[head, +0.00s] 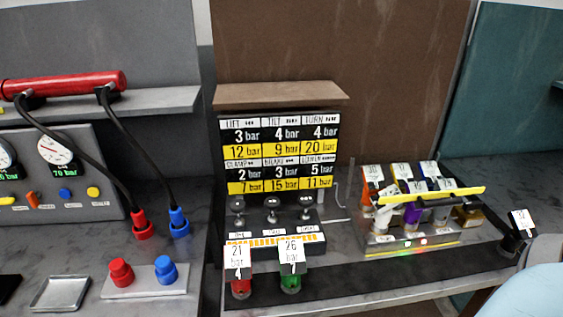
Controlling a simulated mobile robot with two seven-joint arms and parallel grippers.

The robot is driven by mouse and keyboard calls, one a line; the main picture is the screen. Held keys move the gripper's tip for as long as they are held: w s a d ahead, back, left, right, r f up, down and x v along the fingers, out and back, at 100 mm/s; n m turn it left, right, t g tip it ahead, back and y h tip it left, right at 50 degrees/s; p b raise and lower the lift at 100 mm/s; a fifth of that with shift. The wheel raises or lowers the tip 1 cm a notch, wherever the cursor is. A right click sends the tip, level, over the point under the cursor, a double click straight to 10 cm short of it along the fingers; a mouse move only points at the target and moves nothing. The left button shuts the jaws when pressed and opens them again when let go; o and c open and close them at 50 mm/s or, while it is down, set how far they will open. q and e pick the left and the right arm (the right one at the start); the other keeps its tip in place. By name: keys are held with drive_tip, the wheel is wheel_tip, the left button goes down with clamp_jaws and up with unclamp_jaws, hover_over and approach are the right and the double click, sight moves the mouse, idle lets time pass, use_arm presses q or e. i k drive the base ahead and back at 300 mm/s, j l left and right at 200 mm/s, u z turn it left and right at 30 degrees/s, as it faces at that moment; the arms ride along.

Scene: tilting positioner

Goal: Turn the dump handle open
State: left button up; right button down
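I cannot make out a part that is clearly marked as the dump handle. In the head view, a block with three dark round knobs (271,202) stands below a pressure board (280,155). White labels too small to read lie in front of the knobs. A red cylinder (241,287) tagged 21 bar and a green cylinder (291,282) tagged 26 bar stand in front of the block. A thin grey bent rod (337,196) rises right of the block. Neither gripper shows; a pale blue part of my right arm fills the lower right corner.
A rack of tagged items with a yellow bar (440,196) stands right of centre. A black tagged item (511,240) is beside my arm. Left are a gauge panel (65,180), a red cylinder (70,87) with black hoses, and a tray (62,293). The dark mat (390,284) has free room.

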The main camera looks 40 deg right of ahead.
sight(470, 206)
drive_tip(key=z, duration=2.5)
drive_tip(key=i+l+u, duration=0.15)
drive_tip(key=l+u, duration=0.3)
drive_tip(key=i+l+u, duration=0.1)
drive_tip(key=l+u, duration=0.75)
